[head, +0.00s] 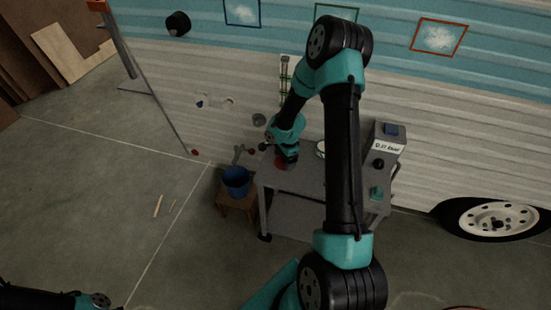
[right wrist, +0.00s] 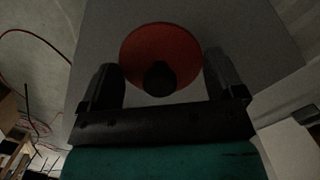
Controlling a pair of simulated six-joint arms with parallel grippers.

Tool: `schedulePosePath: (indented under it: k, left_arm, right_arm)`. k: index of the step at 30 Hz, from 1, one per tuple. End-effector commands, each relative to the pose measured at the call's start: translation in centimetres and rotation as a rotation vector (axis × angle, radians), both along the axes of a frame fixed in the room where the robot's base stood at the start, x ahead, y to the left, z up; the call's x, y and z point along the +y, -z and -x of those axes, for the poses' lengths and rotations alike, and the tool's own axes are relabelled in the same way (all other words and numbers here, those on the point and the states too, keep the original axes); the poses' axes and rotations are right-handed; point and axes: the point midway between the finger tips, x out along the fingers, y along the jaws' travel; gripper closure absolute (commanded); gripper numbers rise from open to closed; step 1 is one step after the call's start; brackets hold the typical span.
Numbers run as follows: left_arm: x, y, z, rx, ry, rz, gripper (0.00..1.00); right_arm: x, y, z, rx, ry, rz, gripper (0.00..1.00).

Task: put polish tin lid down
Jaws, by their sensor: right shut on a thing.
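The polish tin lid (right wrist: 160,38) is a round red disc, seen in the right wrist view between my right gripper's two fingers. A dark knob-like shape (right wrist: 159,79) covers its near part. My right gripper (right wrist: 163,85) is shut on the lid, with a finger at each side of it. In the head view the red lid (head: 281,164) shows small beneath the right gripper (head: 287,156), over the left part of the grey cart top. I cannot tell whether the lid touches the surface. A pale round tin (head: 321,149) stands on the cart, partly behind my arm.
The grey cart (head: 300,180) has a white-fronted box (head: 388,144) at its back right. A blue bucket (head: 236,181) sits on a wooden stool (head: 238,203) left of the cart. The camper wall (head: 450,130) rises behind. The floor at left is mostly clear.

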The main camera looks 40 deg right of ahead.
Motion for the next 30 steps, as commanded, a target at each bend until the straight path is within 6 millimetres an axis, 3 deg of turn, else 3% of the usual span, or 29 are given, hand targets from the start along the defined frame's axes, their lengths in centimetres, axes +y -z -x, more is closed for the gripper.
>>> schedulePosePath:
  k: [3,8,19,27,30]
  left_arm:
    - [0.0,0.0,0.0,0.0,0.0,0.0,0.57]
    - [0.0,0.0,0.0,0.0,0.0,0.0,0.57]
    - [0.0,0.0,0.0,0.0,0.0,0.0,0.57]
    - [0.0,0.0,0.0,0.0,0.0,0.0,0.57]
    - [0.0,0.0,0.0,0.0,0.0,0.0,0.57]
  right_arm:
    - [-1.7,0.2,-0.9,-0.002,0.01,0.0,0.35]
    - [-2.9,0.3,-1.6,-0.001,0.013,-0.001,0.35]
    - [-3.0,0.6,-1.6,0.001,0.012,-0.002,0.35]
    - [-3.2,3.6,-1.3,0.002,0.015,-0.003,0.35]
    - [-3.2,3.9,-1.3,0.001,0.017,-0.002,0.35]
